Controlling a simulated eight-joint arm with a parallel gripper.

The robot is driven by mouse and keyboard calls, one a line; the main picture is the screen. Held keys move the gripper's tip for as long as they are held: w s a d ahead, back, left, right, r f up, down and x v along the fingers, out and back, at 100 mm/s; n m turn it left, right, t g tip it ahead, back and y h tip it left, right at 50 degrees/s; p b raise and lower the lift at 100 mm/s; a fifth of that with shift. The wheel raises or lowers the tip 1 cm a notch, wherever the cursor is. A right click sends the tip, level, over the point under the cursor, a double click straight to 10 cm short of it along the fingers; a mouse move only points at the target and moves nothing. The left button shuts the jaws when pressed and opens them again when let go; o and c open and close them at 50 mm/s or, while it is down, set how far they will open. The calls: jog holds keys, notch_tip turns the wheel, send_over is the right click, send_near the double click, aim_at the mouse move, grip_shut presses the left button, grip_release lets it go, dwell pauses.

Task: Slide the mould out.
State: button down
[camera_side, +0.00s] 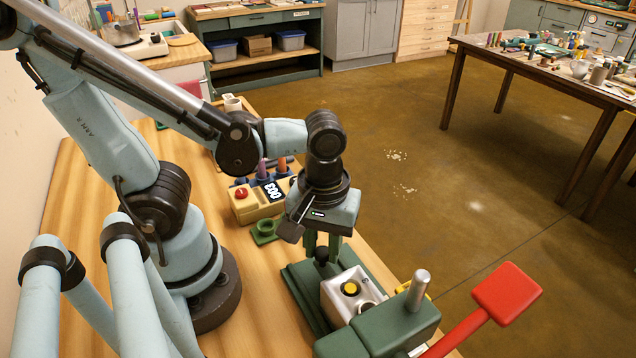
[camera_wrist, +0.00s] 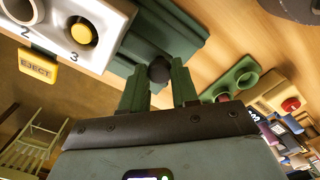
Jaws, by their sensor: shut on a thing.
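The mould (camera_side: 338,291) is a pale block on the green press bed. A yellow round piece (camera_side: 351,288) sits in one of its holes. In the wrist view the mould (camera_wrist: 108,22) fills the upper left, with numbers 2 and 3 beside its holes and the yellow piece (camera_wrist: 82,33) by the 3. My gripper (camera_side: 321,252) points down at the bed's far end, its green fingers shut on a black ball knob (camera_side: 321,256). The wrist view shows the knob (camera_wrist: 159,69) between the fingertips (camera_wrist: 159,76). How the knob joins the mould is hidden.
The green press head (camera_side: 385,330) stands close at the mould's near side, with a red lever paddle (camera_side: 507,293) to its right. A yellow EJECT tag (camera_wrist: 37,68) lies beside the mould. A green holder (camera_side: 265,232) and a counter box (camera_side: 258,200) stand left of my gripper.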

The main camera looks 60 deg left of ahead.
jog(key=a, duration=0.7)
jog(key=shift+a, duration=0.15)
jog(key=c, duration=0.9)
grip_release()
jog(key=shift+o, duration=0.2)
notch_tip(320, 180, up, 12)
jog(key=w+f+m+t, duration=0.4)
jog(key=w+m+t, duration=0.3)
jog(key=w+m, duration=0.1)
jog(key=shift+w+m, duration=0.25)
jog(key=shift+m, duration=0.25)
